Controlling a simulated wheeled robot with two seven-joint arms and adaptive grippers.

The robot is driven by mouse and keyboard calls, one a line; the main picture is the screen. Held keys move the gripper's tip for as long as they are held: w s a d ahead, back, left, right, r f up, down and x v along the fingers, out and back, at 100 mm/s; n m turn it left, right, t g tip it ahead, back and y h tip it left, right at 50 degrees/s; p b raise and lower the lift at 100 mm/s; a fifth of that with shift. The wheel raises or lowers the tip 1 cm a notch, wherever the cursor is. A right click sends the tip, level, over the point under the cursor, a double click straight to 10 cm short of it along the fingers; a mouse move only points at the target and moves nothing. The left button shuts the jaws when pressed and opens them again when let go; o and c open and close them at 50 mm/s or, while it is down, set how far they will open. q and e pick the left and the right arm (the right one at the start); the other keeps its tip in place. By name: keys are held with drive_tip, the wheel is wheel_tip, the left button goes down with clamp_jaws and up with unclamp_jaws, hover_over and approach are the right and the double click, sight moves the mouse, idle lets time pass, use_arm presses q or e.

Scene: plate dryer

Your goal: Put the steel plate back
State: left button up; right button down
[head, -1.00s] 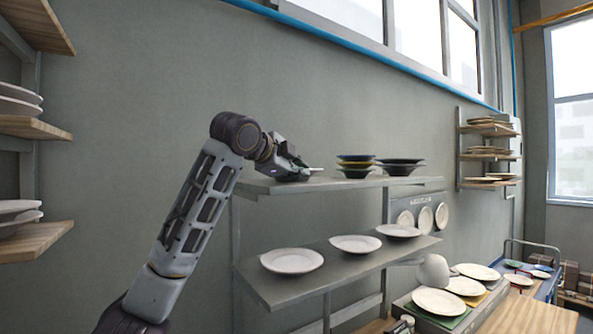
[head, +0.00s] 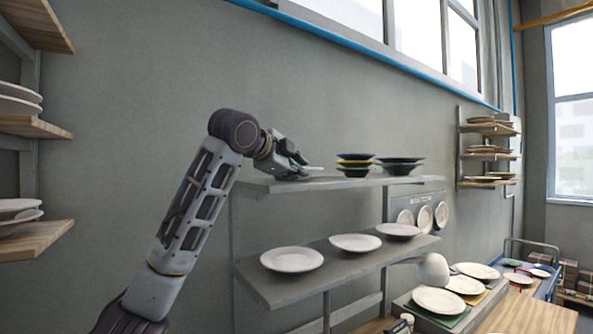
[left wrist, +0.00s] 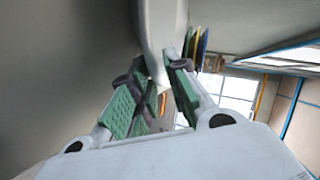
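My left gripper (head: 300,170) is at the left end of the upper grey shelf, close above its surface. A thin pale edge, which I take for the steel plate (head: 315,168), sticks out from its fingertips towards the right. In the left wrist view the plate (left wrist: 163,25) is a smooth light-grey shape coming down from the top between the green-padded fingers (left wrist: 160,80). The fingers appear closed on its edge. Most of the plate is hidden in the head view, and I cannot tell whether it touches the shelf. My right gripper is not clearly in view.
Stacked dark and yellow bowls (head: 356,165) and dark green bowls (head: 400,167) stand right of the gripper on the upper shelf (head: 270,185). White plates (head: 292,259) lie on the lower shelf. Wooden wall shelves (head: 40,128) stand at left. More plates (head: 438,300) lie at lower right.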

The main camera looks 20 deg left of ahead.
use_arm(q)
drive_tip(key=b+v, duration=0.3)
drive_tip(key=v, duration=0.7)
drive_tip(key=shift+a, duration=0.1)
drive_tip(key=shift+v, duration=0.85)
